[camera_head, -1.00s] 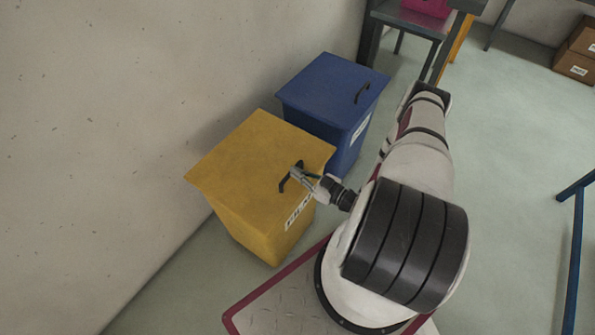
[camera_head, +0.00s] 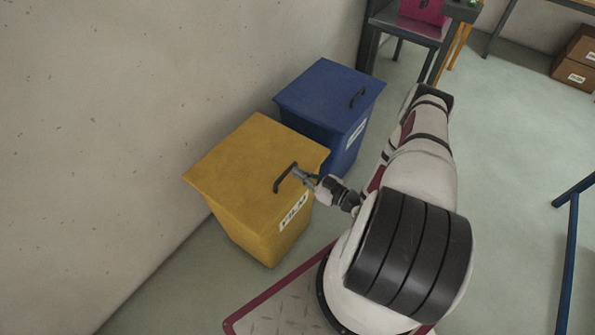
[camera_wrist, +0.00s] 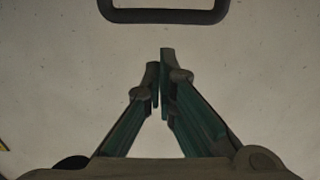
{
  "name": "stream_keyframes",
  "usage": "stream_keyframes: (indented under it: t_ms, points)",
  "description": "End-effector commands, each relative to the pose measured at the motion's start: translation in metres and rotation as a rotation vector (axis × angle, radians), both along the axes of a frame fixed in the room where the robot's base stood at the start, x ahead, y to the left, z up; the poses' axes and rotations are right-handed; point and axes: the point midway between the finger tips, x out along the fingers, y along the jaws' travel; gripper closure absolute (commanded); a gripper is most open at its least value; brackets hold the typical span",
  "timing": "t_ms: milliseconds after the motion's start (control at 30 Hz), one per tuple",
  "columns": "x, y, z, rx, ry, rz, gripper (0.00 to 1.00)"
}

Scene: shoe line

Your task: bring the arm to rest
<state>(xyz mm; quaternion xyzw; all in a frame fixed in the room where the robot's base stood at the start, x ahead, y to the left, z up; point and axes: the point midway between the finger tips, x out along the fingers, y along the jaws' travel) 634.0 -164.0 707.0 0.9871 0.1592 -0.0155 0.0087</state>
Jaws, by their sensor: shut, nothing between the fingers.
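My gripper (camera_head: 299,172) is at the right edge of the yellow bin (camera_head: 245,165), close beside the dark handle (camera_head: 284,178) on its lid. In the wrist view, the slim fingers of my gripper (camera_wrist: 161,60) are together at the tips with nothing between them. A dark handle (camera_wrist: 165,16) lies ahead of the tips, with a visible space between. My arm (camera_head: 425,165) is bent, with its large dark-banded joint toward the camera. The yellow bin's lid looks closed.
A blue bin (camera_head: 330,95) with a lid handle stands behind the yellow one. The speckled wall (camera_head: 110,110) is close on the left. A table with a pink box (camera_head: 424,10) stands at the back. Cartons (camera_head: 577,73) and a blue frame (camera_head: 571,250) are at right; floor between is clear.

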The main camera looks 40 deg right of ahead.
Motion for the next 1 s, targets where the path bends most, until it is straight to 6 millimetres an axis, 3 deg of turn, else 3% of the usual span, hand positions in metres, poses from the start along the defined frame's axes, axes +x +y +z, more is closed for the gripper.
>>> stream_keyframes:
  t_ms: [300,500,800,1000]
  points:
    - [-0.044,-0.016,-0.028,0.000,0.000,-0.003,1.00]
    - [-0.056,-0.019,-0.034,0.000,-0.002,-0.001,1.00]
    - [-0.054,-0.023,-0.033,-0.011,0.005,0.003,1.00]
    - [-0.021,-0.053,-0.018,-0.126,0.107,0.034,1.00]
